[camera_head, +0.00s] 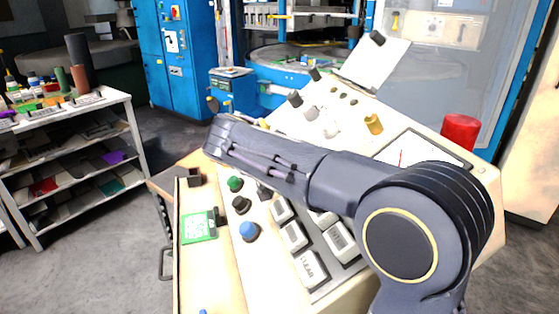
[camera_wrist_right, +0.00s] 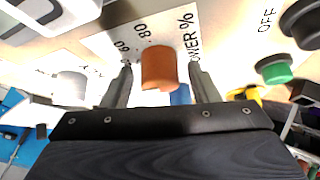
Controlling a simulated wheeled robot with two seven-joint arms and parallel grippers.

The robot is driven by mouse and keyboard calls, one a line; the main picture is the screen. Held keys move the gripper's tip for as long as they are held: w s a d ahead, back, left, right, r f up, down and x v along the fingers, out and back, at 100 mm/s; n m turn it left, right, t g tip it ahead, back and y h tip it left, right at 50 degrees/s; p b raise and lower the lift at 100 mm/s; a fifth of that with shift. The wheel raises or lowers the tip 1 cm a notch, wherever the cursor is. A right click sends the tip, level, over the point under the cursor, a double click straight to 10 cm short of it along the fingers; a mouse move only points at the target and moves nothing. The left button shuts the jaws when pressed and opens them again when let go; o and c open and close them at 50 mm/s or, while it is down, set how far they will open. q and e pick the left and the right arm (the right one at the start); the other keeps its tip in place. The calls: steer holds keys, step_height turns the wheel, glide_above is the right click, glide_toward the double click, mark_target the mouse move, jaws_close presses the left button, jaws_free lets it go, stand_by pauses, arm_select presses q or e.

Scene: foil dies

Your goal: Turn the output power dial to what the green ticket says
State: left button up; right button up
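The output power dial (camera_wrist_right: 159,68) is an orange-brown knob in the right wrist view, beside a white scale with "60", "80" and "WER %" legible. My right gripper (camera_wrist_right: 161,65) is open, one finger on each side of the dial, with a visible gap on both sides. Where the dial points cannot be told. In the head view my right arm crosses the console and hides the dial and the fingers. The green ticket (camera_head: 199,226) lies on the console's left ledge; its writing is too small to read. My left gripper is not in view.
Green (camera_head: 235,183), black (camera_head: 241,205) and blue (camera_head: 249,231) knobs stand left of white keys (camera_head: 311,271). A shelf (camera_head: 130,130) stands at left.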

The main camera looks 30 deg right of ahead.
steer(key=v, duration=0.7)
steer(key=shift+a+r, duration=0.2)
steer(key=shift+a, duration=0.1)
steer(key=shift+s+r, duration=0.1)
steer(key=shift+s, duration=0.05)
